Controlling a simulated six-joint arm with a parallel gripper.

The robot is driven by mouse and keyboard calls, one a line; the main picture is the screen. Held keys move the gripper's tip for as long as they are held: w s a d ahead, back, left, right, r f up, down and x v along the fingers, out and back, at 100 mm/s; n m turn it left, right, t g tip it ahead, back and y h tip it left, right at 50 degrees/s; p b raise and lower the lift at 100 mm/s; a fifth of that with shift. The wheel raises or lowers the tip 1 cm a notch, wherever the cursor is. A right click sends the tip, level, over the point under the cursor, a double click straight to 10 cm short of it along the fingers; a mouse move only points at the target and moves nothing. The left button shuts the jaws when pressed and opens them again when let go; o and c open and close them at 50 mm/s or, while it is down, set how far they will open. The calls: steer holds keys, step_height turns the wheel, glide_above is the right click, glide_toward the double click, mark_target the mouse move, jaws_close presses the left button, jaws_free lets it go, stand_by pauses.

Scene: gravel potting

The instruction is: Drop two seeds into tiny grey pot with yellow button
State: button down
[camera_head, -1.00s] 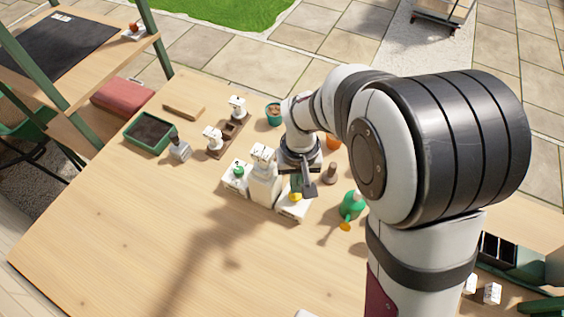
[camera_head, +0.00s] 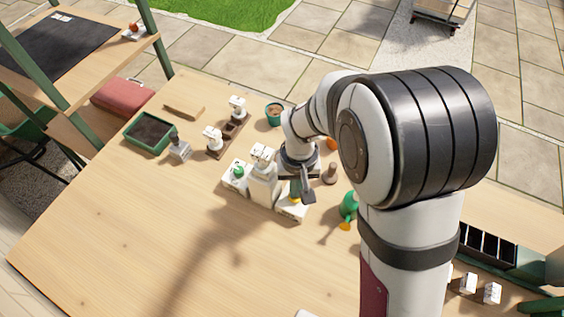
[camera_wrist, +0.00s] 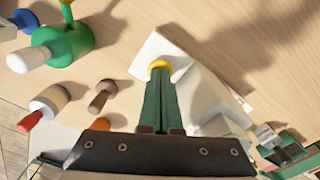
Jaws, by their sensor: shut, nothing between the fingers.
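A white dispenser (camera_head: 263,186) stands on the table with a tall middle part and a low white block on each side. The yellow button (camera_wrist: 158,64) is on the right block (camera_head: 291,208); a green button (camera_head: 238,171) is on the left block. My gripper (camera_wrist: 159,74) is shut and empty, its green fingers together. Its tips are right at the yellow button and partly cover it; I cannot tell whether they press it. My gripper also shows in the head view (camera_head: 296,193). I cannot make out the tiny grey pot or any seeds.
A green soil tray (camera_head: 150,132), a grey tool (camera_head: 180,148) and a brown rack (camera_head: 229,134) lie to the left.

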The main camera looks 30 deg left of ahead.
steer(key=shift+f, duration=0.2)
steer(key=shift+r, duration=1.4)
steer(key=shift+f, duration=0.2)
steer(key=shift+f, duration=1.2)
steer(key=shift+r, duration=1.35)
